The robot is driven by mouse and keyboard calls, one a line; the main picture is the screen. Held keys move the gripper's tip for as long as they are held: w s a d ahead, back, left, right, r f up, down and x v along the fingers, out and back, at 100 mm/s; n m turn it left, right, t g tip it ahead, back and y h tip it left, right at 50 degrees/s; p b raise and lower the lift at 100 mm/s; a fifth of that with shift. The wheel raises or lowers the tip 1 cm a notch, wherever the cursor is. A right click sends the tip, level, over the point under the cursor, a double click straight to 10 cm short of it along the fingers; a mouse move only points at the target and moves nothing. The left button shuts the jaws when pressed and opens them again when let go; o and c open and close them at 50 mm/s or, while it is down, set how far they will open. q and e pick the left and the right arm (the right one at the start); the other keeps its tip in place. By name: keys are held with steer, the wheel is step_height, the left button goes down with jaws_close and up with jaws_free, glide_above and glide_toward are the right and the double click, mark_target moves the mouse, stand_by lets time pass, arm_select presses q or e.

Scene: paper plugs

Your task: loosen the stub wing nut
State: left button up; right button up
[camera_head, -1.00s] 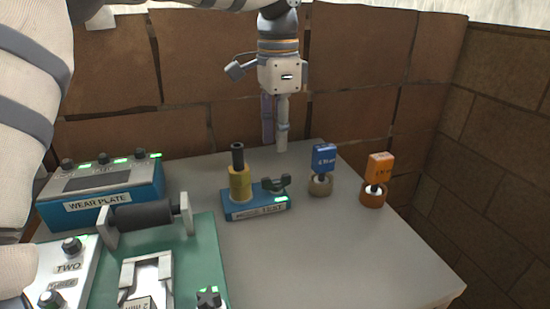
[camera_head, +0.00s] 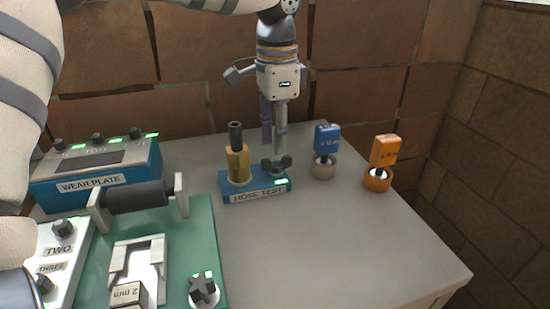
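The stub wing nut (camera_head: 277,166) is small and dark, on the right end of the blue HOSE TEST block (camera_head: 240,194). A yellow fitting (camera_head: 237,164) with a dark tube stands upright on the same block, to its left. My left gripper (camera_head: 274,149) points down from above, just over the wing nut. Its two fingers look apart, one farther back than the other, with nothing seen between them. The nearer fingertip is at the top edge of the nut in the picture; I cannot tell if they touch. My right gripper is not in view.
A blue tag (camera_head: 327,138) and an orange tag (camera_head: 385,150) stand in round holders to the right. The WEAR PLATE box (camera_head: 97,175) and a green board (camera_head: 190,240) with a dark roller (camera_head: 137,196) are at left. The table's (camera_head: 330,245) front right is clear.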

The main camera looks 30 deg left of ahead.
mark_target(276, 158)
arm_select(q)
steer(key=shift+r, duration=0.1)
steer(key=shift+f+p, duration=0.3)
steer(key=shift+f, duration=1.85)
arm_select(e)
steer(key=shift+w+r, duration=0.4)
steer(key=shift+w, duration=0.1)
arm_select(q)
jaws_close()
steer(key=shift+r, duration=0.1)
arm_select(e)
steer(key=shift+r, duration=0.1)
